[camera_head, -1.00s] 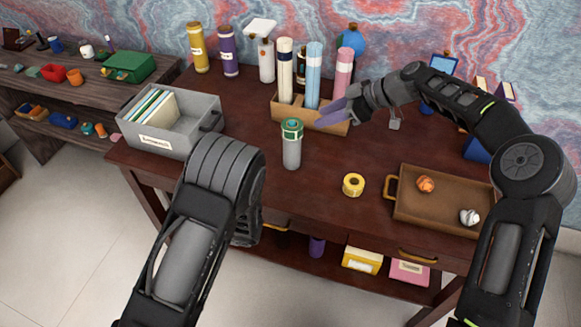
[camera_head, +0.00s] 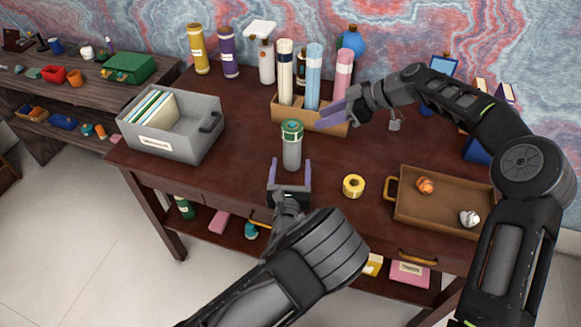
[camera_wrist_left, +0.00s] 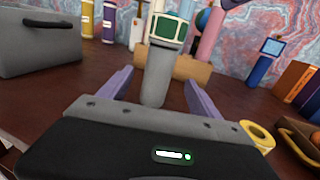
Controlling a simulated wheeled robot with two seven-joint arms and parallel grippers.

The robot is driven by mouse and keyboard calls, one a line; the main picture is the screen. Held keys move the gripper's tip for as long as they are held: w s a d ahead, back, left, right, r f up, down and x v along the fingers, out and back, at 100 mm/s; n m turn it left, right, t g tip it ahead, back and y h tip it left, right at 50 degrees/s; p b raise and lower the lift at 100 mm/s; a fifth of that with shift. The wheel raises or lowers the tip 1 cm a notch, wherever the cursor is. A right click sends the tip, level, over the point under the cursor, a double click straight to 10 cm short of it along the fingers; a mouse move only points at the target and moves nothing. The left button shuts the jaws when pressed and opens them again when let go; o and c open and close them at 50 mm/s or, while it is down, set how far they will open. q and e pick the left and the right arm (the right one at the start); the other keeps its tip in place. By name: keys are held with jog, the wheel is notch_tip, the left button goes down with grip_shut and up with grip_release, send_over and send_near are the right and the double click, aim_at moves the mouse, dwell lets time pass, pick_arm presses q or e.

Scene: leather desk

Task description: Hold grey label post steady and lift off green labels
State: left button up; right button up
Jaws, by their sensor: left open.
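The grey label post (camera_head: 291,157) stands upright on the desk, with the green labels (camera_head: 291,130) around its top. In the left wrist view the post (camera_wrist_left: 157,78) rises beyond my finger tips, with the green labels (camera_wrist_left: 167,28) at its upper part. My left gripper (camera_head: 290,170) is open, its two purple fingers on either side of the post's lower front; I cannot tell whether they touch it. My right gripper (camera_head: 334,112) is above the desk to the right of the post, beside the cardboard holder, apart from the labels. Its fingers look spread.
A grey bin (camera_head: 170,139) with files stands left. A cardboard holder (camera_head: 281,109) with tall rolls stands behind the post. A yellow tape roll (camera_head: 353,186) and a brown tray (camera_head: 433,222) lie to the right. The desk between bin and post is clear.

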aim_at(292, 154)
pick_arm(q)
jog(key=shift+w+d, duration=0.15)
jog(key=shift+w, duration=3.75)
jog(key=shift+c, duration=0.4)
